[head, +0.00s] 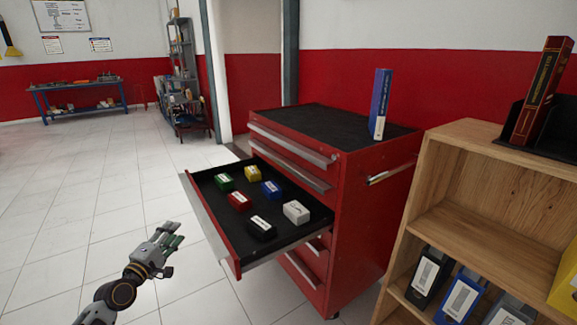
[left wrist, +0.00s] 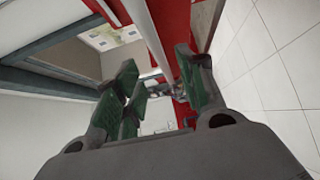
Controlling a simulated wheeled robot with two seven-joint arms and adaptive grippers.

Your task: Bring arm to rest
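My left gripper (head: 172,238) is in the lower left of the head view, in front of and apart from the open drawer (head: 206,221) of a red tool cabinet (head: 364,200). In the left wrist view its green-padded fingers (left wrist: 160,92) stand apart with no object held between them. Behind them runs a long pale bar (left wrist: 150,30) beside red surfaces; I cannot tell for sure which part it is. My right gripper is not in view.
The drawer holds several small labelled boxes, among them a yellow one (head: 253,173) and a white one (head: 296,212). A blue book (head: 380,103) stands on the cabinet. A wooden shelf (head: 484,190) with binders is at right. Tiled floor (head: 90,215) at left is clear.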

